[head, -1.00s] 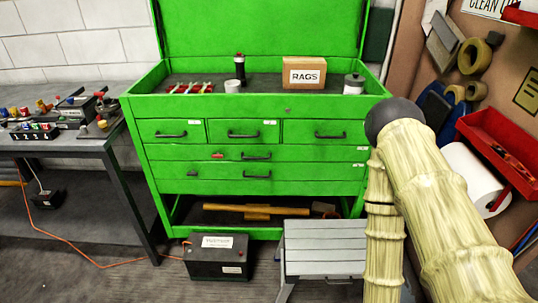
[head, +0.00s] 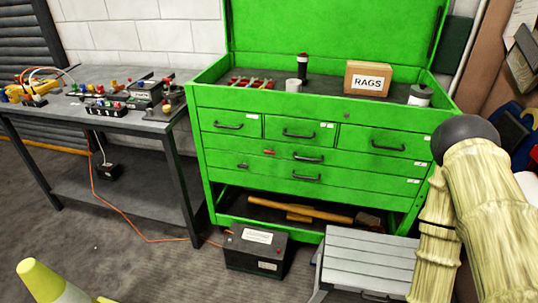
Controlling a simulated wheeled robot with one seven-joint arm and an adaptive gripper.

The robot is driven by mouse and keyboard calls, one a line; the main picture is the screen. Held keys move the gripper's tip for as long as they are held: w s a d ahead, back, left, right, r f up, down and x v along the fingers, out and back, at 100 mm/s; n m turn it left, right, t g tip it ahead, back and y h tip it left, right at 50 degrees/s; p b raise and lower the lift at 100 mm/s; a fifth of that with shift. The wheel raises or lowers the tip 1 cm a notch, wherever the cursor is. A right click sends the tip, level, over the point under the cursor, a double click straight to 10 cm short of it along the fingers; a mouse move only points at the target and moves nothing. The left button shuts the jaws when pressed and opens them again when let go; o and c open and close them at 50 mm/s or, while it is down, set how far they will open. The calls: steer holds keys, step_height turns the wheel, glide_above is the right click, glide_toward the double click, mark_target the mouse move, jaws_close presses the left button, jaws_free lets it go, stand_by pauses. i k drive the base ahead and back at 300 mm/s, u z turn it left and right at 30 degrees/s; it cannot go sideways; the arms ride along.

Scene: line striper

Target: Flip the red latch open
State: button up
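A small red piece (head: 269,152) sits on the front of the green tool chest (head: 213,170), at the left part of the wide drawer just under the row of small drawers. It looks like a latch, but it is too small to tell its exact position. A dark handle (head: 308,158) is to its right on the same drawer. My arm, in a pale yellow ribbed cover, rises at the right edge of the view. My gripper is not in view.
A grey bench (head: 130,122) with electrical parts stands left of the chest. A yellow cone (head: 42,279) is at the lower left. An orange cable (head: 135,238) crosses the floor.

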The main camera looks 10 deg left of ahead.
mark_target(268, 152)
steer(key=z, duration=1.2)
steer(key=i, duration=0.45)
steer(key=u, duration=2.35)
